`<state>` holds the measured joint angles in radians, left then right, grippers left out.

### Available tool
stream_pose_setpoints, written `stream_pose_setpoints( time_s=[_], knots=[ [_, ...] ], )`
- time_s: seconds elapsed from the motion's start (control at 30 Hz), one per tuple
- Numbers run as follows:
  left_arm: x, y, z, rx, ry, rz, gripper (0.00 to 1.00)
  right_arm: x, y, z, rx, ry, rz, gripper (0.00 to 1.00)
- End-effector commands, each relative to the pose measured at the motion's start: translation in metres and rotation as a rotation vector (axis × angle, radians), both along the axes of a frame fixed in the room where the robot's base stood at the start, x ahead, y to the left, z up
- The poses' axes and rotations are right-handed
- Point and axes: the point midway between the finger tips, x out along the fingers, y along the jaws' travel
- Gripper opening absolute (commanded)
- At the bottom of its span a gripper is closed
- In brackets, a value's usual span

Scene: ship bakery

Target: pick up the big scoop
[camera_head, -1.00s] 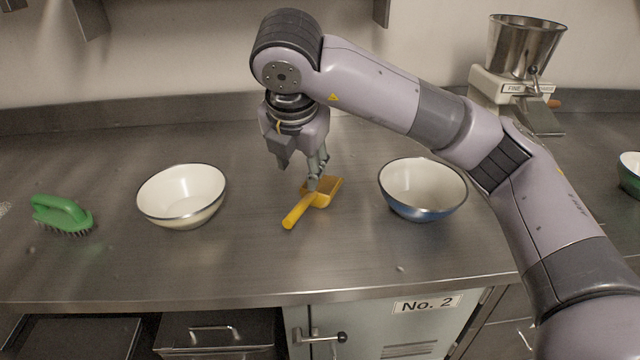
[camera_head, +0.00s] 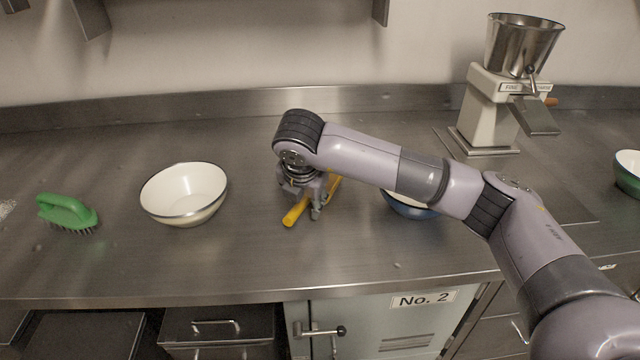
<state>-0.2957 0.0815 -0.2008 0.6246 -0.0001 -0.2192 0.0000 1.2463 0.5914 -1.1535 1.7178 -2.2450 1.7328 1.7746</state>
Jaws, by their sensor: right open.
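The yellow scoop (camera_head: 295,213) lies on the steel counter between two bowls. Its handle points toward the front left; most of its pan is hidden behind my right gripper. My right gripper (camera_head: 303,209) is low over the scoop, pointing down, its open fingers around or just above the handle. I cannot tell whether the fingers touch it. My left gripper is not in view.
A cream bowl (camera_head: 185,193) stands left of the scoop. A blue bowl (camera_head: 410,208) stands right, partly behind my right arm. A green brush (camera_head: 67,212) lies far left, a grinder (camera_head: 492,115) stands back right. The counter front (camera_head: 240,265) is clear.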

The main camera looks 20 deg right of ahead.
Motion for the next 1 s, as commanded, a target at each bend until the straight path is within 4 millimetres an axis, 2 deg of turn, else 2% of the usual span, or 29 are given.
stream_pose_setpoints(
  time_s=[0.1,0.33,0.9,1.0],
  knots=[
    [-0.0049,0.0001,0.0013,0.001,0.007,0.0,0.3,0.0031,-0.0013,-0.0071,-0.001,-0.001,0.0,0.41],
    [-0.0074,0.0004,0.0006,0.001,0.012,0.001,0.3,0.0035,-0.0011,-0.0082,0.0,-0.001,0.0,0.4],
    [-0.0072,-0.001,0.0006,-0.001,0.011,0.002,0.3,0.0033,-0.0007,-0.0078,0.001,-0.001,0.0,0.02],
    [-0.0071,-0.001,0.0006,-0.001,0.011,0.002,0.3,0.0033,-0.0007,-0.0077,0.001,-0.001,0.001,0.0]
  ],
)
